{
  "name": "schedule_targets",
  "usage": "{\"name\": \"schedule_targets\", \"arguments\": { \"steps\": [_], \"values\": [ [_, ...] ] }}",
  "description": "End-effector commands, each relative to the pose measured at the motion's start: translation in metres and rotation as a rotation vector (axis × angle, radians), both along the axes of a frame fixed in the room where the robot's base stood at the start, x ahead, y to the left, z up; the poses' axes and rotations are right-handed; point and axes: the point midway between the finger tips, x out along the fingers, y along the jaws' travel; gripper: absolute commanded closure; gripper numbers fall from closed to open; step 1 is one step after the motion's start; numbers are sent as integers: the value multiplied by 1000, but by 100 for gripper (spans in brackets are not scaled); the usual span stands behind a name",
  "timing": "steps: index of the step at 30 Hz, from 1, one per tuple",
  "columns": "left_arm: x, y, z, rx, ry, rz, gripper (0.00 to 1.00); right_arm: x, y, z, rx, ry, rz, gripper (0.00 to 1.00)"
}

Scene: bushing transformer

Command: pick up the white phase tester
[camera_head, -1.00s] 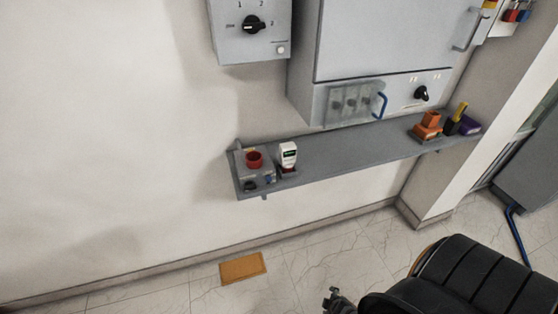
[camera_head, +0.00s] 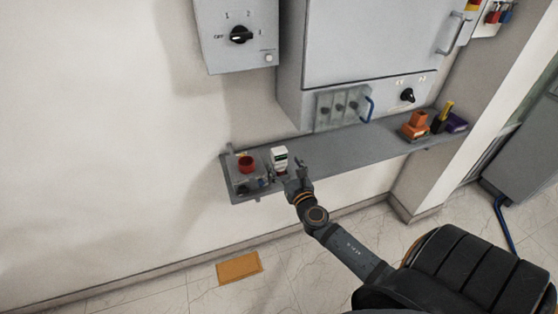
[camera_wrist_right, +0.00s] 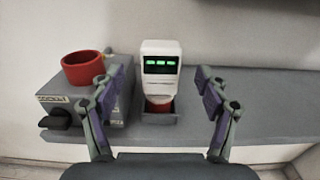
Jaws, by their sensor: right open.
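The white phase tester (camera_head: 280,156) stands upright on the grey wall shelf, near its left end. In the right wrist view it is a white block (camera_wrist_right: 161,72) with a dark display showing green marks, and its red lower part sits in a small grey holder (camera_wrist_right: 159,117). My right gripper (camera_head: 284,172) is at the shelf's front edge, close before the tester. In the wrist view its two fingers (camera_wrist_right: 160,92) are spread wide, one on each side of the tester, with nothing between them touching it. My left gripper is not in view.
A grey box with a red ring-shaped top (camera_wrist_right: 83,69) stands just left of the tester, close to the left finger. The shelf (camera_head: 345,152) is clear to the right up to orange, yellow and purple items (camera_head: 418,122). A grey cabinet (camera_head: 370,50) hangs above.

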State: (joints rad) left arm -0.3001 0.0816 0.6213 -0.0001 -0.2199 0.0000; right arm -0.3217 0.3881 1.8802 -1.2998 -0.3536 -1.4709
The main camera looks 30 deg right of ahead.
Motion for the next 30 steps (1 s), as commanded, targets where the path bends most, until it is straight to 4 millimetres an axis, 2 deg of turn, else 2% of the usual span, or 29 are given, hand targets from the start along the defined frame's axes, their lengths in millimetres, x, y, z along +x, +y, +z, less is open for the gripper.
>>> {"name": "schedule_targets", "arguments": {
  "steps": [8, 12, 16, 24, 30],
  "values": [
    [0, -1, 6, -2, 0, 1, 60, 16, -4, 3, 2, 0, 0, 25],
    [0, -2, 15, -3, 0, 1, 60, 40, -10, 9, 4, -2, -1, 25],
    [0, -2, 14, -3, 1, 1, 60, 56, -14, 6, 2, 1, 0, 25],
    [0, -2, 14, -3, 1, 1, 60, 60, -15, 4, 2, 1, 1, 25],
    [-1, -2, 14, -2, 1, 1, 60, 59, -15, 4, 2, 1, 1, 52]
  ]
}}
